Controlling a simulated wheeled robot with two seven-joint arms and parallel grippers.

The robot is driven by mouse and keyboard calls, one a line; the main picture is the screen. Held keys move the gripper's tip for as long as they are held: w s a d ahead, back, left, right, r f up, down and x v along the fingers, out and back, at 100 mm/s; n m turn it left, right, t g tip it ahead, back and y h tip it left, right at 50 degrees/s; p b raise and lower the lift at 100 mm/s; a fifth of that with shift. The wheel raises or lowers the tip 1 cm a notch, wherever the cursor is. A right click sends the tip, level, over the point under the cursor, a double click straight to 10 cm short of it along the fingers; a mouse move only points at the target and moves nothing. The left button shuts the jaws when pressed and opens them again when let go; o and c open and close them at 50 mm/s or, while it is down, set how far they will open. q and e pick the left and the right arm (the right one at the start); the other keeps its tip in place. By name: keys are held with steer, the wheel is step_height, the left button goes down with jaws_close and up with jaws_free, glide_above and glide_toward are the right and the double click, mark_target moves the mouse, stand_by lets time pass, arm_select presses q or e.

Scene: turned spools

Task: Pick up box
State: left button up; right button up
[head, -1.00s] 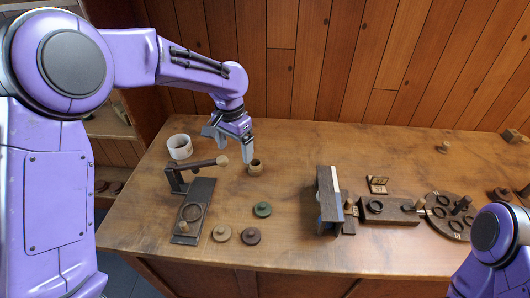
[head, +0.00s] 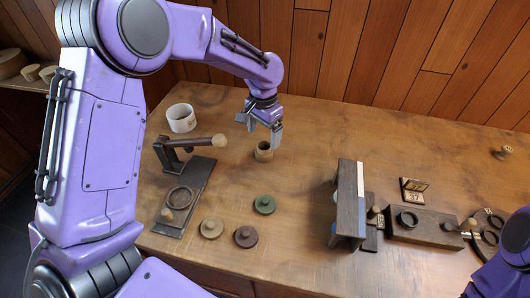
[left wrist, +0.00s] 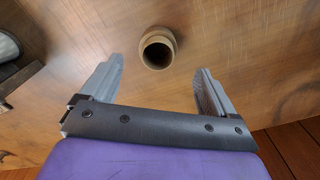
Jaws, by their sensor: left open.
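A small round open-topped wooden box (head: 264,152) stands upright on the wooden table, its dark hollow facing up. It also shows in the left wrist view (left wrist: 157,48), just beyond the fingertips and roughly midway between them. My left gripper (head: 259,130) is open and empty, just above the box in the head view. Its two fingers (left wrist: 160,70) are spread wider than the box in the left wrist view, and no contact shows. My right arm shows only as a purple part at the lower right; its gripper is out of view.
A white cup (head: 181,118) and a dark stand with a lever arm (head: 186,180) are left of the box. A dark upright panel (head: 349,200) stands to the right.

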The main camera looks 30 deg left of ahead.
mark_target(264, 146)
arm_select(q)
steer(key=f, duration=0.2)
steer(key=f+p, duration=0.1)
steer(key=f, duration=0.2)
steer(key=shift+s+d, duration=0.15)
steer(key=shift+s, duration=0.05)
steer(key=shift+w+f, duration=0.1)
steer(key=shift+f, duration=0.45)
steer(key=c, duration=1.1)
